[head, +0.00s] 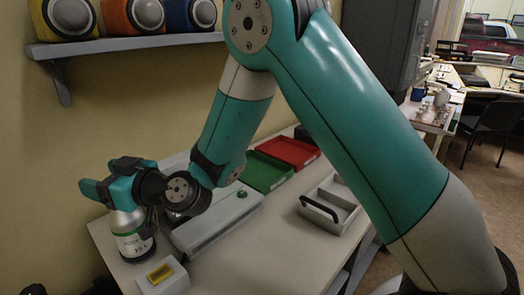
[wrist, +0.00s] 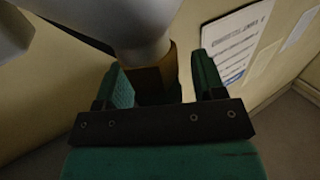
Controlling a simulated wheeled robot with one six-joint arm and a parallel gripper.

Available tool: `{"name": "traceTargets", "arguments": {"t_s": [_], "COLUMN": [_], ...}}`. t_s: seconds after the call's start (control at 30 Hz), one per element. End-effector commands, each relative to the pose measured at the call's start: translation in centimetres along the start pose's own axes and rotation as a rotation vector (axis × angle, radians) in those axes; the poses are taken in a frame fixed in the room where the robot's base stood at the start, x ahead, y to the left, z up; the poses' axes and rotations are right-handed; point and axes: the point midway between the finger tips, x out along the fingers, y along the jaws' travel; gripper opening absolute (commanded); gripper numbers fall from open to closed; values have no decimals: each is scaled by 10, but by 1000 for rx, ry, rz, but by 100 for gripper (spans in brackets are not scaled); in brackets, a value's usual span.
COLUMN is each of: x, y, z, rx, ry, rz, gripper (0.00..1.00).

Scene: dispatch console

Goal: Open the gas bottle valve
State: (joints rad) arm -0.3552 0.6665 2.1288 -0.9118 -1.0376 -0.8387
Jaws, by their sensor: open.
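The gas bottle (head: 132,245) stands upright at the left end of the table, silver with a green and white label band. Its top is hidden behind my gripper (head: 95,190) in the head view. In the wrist view, the grey bottle body (wrist: 125,25) fills the top, and a brass-brown valve part (wrist: 155,78) sticks out from it. My gripper (wrist: 160,64) is open, with one teal finger on each side of this brass part. A gap shows at the right finger; contact at the left finger is unclear. I cannot make out the valve's handle.
A grey console box (head: 215,225) lies right beside the bottle. A small box with a yellow top (head: 162,275) stands in front. Green (head: 268,172) and red (head: 290,151) trays and a grey caddy (head: 330,205) are farther right. A shelf (head: 130,43) hangs above on the wall.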

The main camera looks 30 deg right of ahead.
Motion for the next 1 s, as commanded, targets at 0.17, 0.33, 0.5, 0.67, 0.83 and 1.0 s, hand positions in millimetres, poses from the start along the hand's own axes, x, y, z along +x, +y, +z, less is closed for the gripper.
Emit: {"name": "traceTargets", "arguments": {"t_s": [0.17,0.33,0.5,0.67,0.83,1.0], "x": [0,0,0,0,-1,-2], "y": [0,2,2,3,5,-2], "z": [-8,-8,-8,-7,-6,4], "rx": [2,1,1,0,2,-1], "ry": [-4,-5,-4,-4,-2,2], "rz": [63,122,176,224,270,281], "gripper": [63,63,63,63,63,63]}}
